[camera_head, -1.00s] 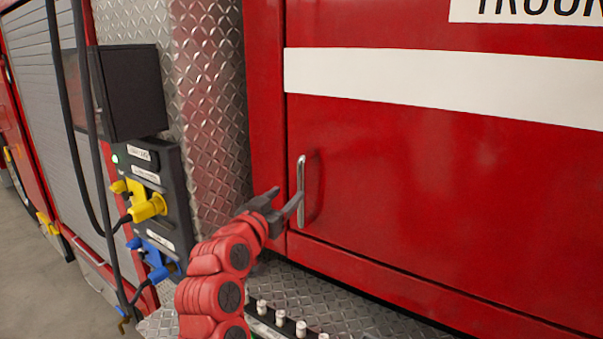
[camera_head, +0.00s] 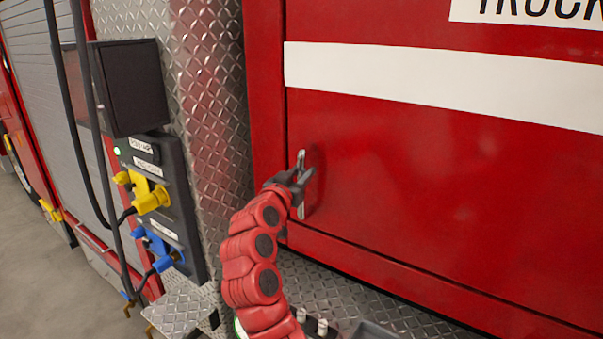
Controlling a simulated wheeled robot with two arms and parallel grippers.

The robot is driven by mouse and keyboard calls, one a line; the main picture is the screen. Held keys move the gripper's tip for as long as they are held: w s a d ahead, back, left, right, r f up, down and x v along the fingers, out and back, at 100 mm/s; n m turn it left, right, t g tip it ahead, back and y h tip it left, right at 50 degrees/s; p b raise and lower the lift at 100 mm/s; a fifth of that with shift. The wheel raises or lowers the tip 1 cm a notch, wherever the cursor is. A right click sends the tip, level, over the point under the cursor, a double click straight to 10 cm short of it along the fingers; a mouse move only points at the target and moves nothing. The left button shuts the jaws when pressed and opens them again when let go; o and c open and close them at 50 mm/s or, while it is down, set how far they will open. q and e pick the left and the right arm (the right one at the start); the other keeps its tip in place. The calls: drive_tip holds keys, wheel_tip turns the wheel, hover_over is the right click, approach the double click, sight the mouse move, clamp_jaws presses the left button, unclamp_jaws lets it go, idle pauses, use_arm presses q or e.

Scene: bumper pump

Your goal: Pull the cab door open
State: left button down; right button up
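The red cab door (camera_head: 440,180) fills the right half of the view, with a white stripe and part of a lettered sign on it. It looks closed, flush with its frame. Its upright metal handle (camera_head: 301,209) is near the door's left edge. My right gripper (camera_head: 299,181) is at the handle, and its dark fingers cover the handle's middle. The handle's top and bottom ends show above and below the fingers. I cannot tell whether the fingers are closed on it. My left gripper is not in view.
Left of the door is a diamond-plate panel (camera_head: 215,110). A dark panel with yellow plug (camera_head: 152,200) and blue plug (camera_head: 160,252) and hanging black cables stands further left. A diamond-plate step (camera_head: 180,308) is below. Open floor (camera_head: 40,285) shows at lower left.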

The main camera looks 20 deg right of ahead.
clamp_jaws()
idle(1.1)
